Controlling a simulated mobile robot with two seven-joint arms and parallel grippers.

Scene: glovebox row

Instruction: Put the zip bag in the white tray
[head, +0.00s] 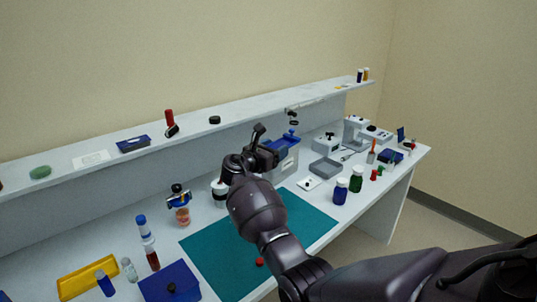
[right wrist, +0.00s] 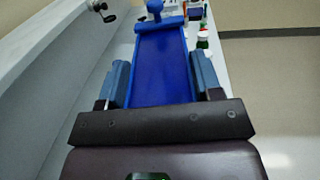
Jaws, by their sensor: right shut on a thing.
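My right gripper (head: 270,152) is over the back of the bench. In the right wrist view, its two fingers (right wrist: 162,82) are shut on the sides of a flat blue panel with a raised rim and a knob at its far end, like a lid (right wrist: 163,65). In the head view this blue lid (head: 283,143) is above a pale grey box (head: 284,164); I cannot tell whether they touch. A whitish flat rectangle (head: 91,159) on the shelf may be the zip bag, but it is too small to tell. I cannot make out a white tray for certain. My left gripper is out of view.
A teal mat (head: 215,262) lies mostly bare on the bench. A yellow tray (head: 88,278) and a blue box (head: 168,276) are at front left. A grey tray (head: 325,169) and several bottles (head: 356,180) stand at right. The shelf (head: 240,118) runs along the back.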

